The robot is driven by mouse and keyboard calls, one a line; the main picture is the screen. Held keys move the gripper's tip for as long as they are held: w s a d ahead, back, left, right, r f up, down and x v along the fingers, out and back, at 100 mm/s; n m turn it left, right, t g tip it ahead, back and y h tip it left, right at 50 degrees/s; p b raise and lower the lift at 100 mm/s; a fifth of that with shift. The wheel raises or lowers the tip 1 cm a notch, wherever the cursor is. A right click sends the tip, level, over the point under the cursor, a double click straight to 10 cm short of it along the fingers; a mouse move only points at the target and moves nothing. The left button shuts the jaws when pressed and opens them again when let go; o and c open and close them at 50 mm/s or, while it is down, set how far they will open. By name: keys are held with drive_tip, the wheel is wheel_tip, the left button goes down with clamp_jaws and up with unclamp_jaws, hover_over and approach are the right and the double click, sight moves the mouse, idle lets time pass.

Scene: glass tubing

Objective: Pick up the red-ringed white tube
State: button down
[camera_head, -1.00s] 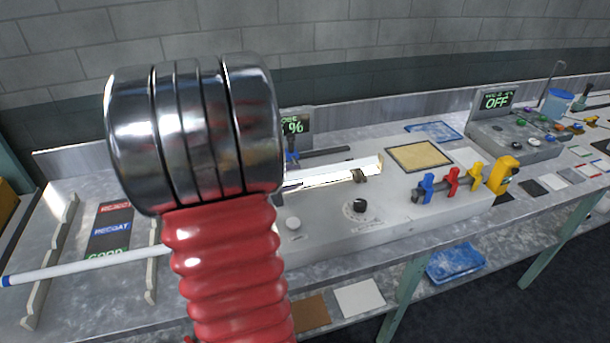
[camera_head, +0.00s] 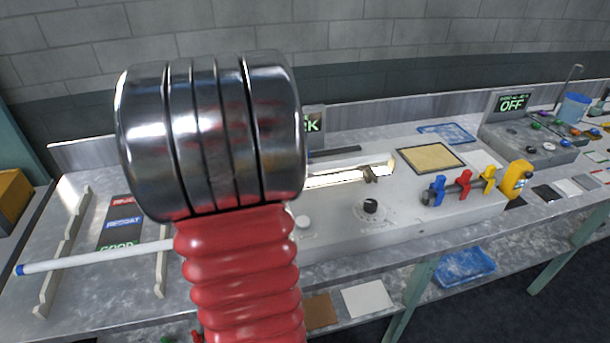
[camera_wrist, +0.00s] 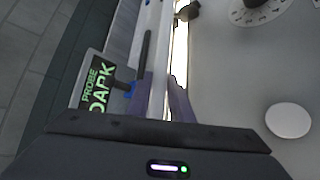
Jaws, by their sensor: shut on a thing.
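My gripper (camera_wrist: 163,98) shows in the wrist view, with dark fingers close together around a pale strip that looks like a white tube. The fingers hide most of it, and no red ring shows. In the head view my arm hides the gripper. A white tube (camera_head: 90,257) with a blue left end lies across pale notched supports at the left. Its right end is hidden behind my arm. A lit slot (camera_head: 345,178) runs along the white bench unit, also seen in the wrist view (camera_wrist: 180,55).
The probe display (camera_wrist: 100,85) reads DARK, beside my gripper. A black knob (camera_head: 370,206) and a white button (camera_head: 302,222) stand on the unit. Blue, red and yellow clamps (camera_head: 462,190) stand at its right. A yellow pad (camera_head: 430,157) lies behind.

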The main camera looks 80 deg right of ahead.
drive_tip(key=shift+r, duration=0.7)
drive_tip(key=shift+w+a+r, duration=0.2)
drive_tip(key=shift+a, duration=0.05)
drive_tip(key=w+a, duration=0.2)
drive_tip(key=a, duration=0.3)
drive_tip(key=w+a, duration=0.2)
drive_tip(key=a, duration=0.3)
drive_tip(key=w+a, duration=0.2)
drive_tip(key=a, duration=0.3)
drive_tip(key=shift+w+a, duration=0.25)
drive_tip(key=shift+a, duration=0.35)
drive_tip(key=shift+s, duration=0.15)
